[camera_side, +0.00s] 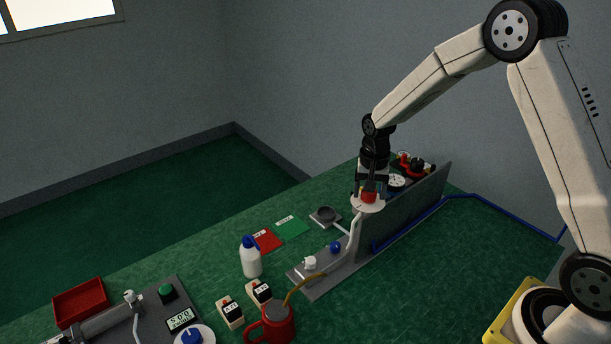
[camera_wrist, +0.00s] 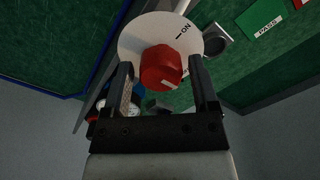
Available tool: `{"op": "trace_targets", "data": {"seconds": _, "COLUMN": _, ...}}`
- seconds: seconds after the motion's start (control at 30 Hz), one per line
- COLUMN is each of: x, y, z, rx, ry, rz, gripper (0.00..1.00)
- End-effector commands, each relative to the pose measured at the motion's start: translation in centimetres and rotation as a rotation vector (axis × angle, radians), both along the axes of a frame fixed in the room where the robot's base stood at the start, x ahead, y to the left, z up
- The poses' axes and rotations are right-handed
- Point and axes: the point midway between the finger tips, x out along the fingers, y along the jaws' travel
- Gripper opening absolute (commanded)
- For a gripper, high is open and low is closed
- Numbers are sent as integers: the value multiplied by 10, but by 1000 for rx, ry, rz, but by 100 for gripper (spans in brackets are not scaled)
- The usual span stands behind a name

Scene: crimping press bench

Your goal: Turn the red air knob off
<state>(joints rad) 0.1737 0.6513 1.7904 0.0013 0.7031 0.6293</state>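The red air knob (camera_wrist: 160,68) sits on a white round dial (camera_wrist: 140,32) in the wrist view. The word ON and a tick show at the dial's upper right; another mark near the right finger is mostly hidden. A small pale line shows on the knob's lower right face. My gripper (camera_wrist: 160,75) is open, with one finger on each side of the knob and gaps between. In the side view, my gripper (camera_side: 371,184) points down over the red knob (camera_side: 369,197) and its white dial (camera_side: 366,207).
A dark upright panel (camera_side: 408,215) stands right beside the dial. Gauges and red fittings (camera_side: 415,163) lie behind my gripper. A pale pipe (camera_side: 354,236) runs below the dial.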

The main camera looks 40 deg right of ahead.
Motion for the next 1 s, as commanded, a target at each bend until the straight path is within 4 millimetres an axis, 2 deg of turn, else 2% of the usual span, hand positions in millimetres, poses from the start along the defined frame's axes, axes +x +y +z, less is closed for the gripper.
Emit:
{"op": "trace_targets", "data": {"seconds": 0.37, "x": 1, "y": 0, "z": 1, "rx": -1, "ry": -3, "rz": 3, "gripper": 92}}
{"op": "trace_targets", "data": {"seconds": 0.53, "x": 1, "y": 0, "z": 8, "rx": -2, "ry": -5, "rz": 3, "gripper": 92}}
{"op": "trace_targets", "data": {"seconds": 1.0, "x": 1, "y": 0, "z": 63, "rx": -1, "ry": -4, "rz": 2, "gripper": 92}}
